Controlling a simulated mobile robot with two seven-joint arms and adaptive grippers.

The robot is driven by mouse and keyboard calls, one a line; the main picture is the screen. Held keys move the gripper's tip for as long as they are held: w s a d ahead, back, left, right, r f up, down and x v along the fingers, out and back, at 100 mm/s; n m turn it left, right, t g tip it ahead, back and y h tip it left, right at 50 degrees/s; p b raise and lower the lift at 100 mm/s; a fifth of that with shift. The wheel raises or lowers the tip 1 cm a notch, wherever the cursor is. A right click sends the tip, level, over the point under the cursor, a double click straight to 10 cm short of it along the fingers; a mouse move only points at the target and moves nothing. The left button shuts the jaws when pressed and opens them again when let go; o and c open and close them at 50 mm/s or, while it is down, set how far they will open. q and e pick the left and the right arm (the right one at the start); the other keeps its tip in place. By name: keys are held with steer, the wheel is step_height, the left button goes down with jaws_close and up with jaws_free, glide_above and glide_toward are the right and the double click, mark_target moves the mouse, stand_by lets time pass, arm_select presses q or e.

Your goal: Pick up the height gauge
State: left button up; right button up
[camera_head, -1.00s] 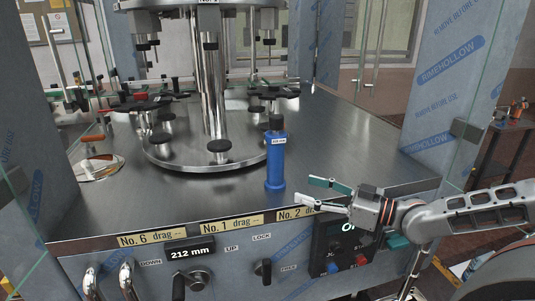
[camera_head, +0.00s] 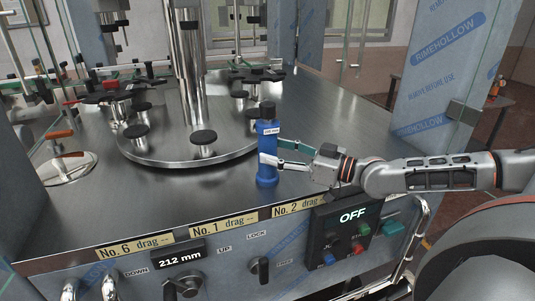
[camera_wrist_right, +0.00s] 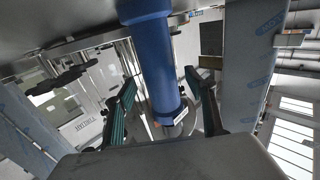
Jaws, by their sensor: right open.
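The height gauge, which I take to be the blue cylinder (camera_head: 267,172) with a black top and a white label, stands upright near the front edge of the steel table. My right gripper (camera_head: 274,152) is open, with one finger across the near side of the cylinder and the other behind it. In the right wrist view the blue cylinder (camera_wrist_right: 152,58) runs between the two green-padded fingers of the right gripper (camera_wrist_right: 160,82). I see gaps on both sides there. My left gripper is not in view.
A round steel turntable (camera_head: 150,152) with black-topped posts stands behind and left of the cylinder. A control box (camera_head: 345,235) reading OFF is on the front panel below. A film-wrapped pillar (camera_head: 437,75) and glass stand at the right.

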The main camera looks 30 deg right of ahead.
mark_target(276, 149)
steer(key=shift+x, duration=1.5)
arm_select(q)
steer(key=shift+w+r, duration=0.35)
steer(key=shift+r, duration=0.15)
arm_select(e)
steer(key=shift+r, duration=0.1)
jaws_close()
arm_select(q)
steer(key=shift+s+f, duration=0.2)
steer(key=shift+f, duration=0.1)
arm_select(e)
steer(key=shift+r, duration=0.2)
